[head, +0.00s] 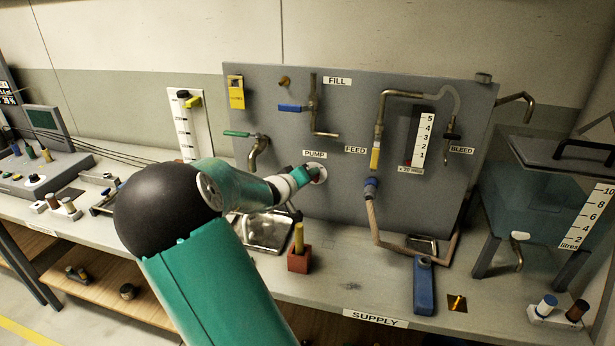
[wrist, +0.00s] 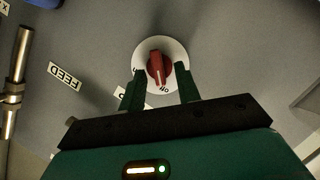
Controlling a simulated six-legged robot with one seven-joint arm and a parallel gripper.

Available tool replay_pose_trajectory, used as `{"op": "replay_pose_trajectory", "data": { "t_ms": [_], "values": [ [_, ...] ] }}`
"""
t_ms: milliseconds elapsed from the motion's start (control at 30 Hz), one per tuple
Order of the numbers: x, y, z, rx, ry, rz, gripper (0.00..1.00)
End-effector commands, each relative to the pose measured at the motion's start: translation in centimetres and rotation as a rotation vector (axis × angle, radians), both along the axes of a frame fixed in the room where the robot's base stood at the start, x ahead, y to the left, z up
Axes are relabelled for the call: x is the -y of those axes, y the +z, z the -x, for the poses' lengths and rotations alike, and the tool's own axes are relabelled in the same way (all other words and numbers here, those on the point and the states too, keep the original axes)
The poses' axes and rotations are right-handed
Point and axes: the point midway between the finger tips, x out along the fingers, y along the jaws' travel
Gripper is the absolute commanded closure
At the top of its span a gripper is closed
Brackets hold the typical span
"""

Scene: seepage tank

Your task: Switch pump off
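The pump switch is a red knob (wrist: 155,66) on a round white dial (wrist: 176,46), set in the grey panel. My gripper (wrist: 160,72) is open, one finger on each side of the knob. I cannot tell whether the fingers touch it. In the head view my gripper (head: 308,176) is at the dial (head: 320,173) under the PUMP label (head: 315,155) and hides the knob.
The grey panel (head: 350,215) also carries a blue-handled valve (head: 290,107), a green-handled tap (head: 237,134), and a hose (head: 372,215) right of the dial. On the bench, a red block with a yellow peg (head: 299,258) stands below the dial. A tank (head: 545,190) is at right.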

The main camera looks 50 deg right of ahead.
Motion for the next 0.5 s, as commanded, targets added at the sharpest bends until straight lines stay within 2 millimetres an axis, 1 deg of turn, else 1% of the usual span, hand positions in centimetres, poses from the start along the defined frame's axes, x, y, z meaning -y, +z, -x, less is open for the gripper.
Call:
{"op": "replay_pose_trajectory", "data": {
  "t_ms": [67,167,267,300,500],
  "values": [
    [0.0,0.2,0.0,0.002,-0.001,0.0,0.67],
    [0.0,1.0,-0.1,0.003,0.001,0.001,0.67],
    [0.0,2.5,-0.1,0.007,0.001,0.001,0.67],
    [0.0,3.3,0.0,0.008,0.001,0.0,0.67],
    [-1.6,5.6,1.3,0.007,0.002,-0.001,0.67]
  ]
}}
